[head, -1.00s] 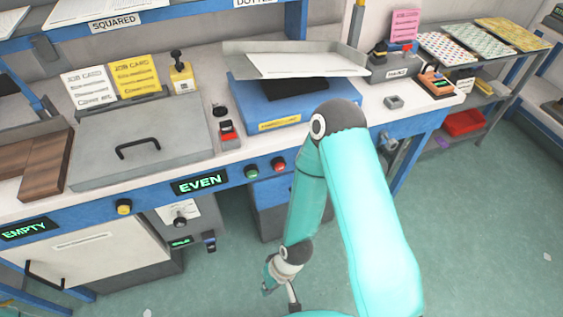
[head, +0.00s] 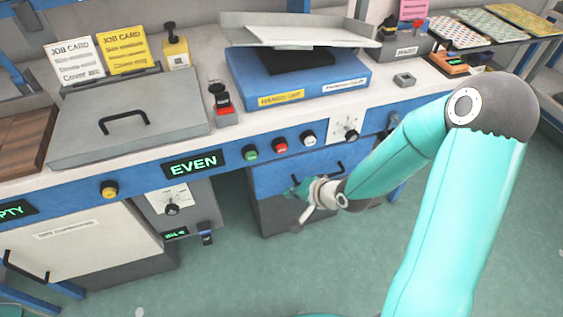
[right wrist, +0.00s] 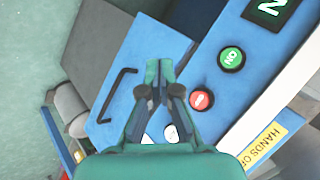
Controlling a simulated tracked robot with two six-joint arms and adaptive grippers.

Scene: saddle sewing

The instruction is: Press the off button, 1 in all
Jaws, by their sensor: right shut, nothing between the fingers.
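A red button (head: 280,146) sits on the blue front rail of the bench, between a green button (head: 250,153) and a white one (head: 309,139). In the right wrist view the green button (right wrist: 232,57) reads ON; the red button (right wrist: 201,99) has a white mark I cannot read clearly. My right gripper (head: 294,190) is in front of the bench, below the red button and apart from it. In the right wrist view its fingers (right wrist: 158,70) are shut and empty, left of the red button. My left gripper is not in view.
A blue drawer with a dark handle (right wrist: 119,92) lies below the buttons. A white dial plate (head: 346,129) is right of them. A lit EVEN display (head: 192,164) and a yellow button (head: 109,189) are to the left. A blue press (head: 300,85) stands above on the bench.

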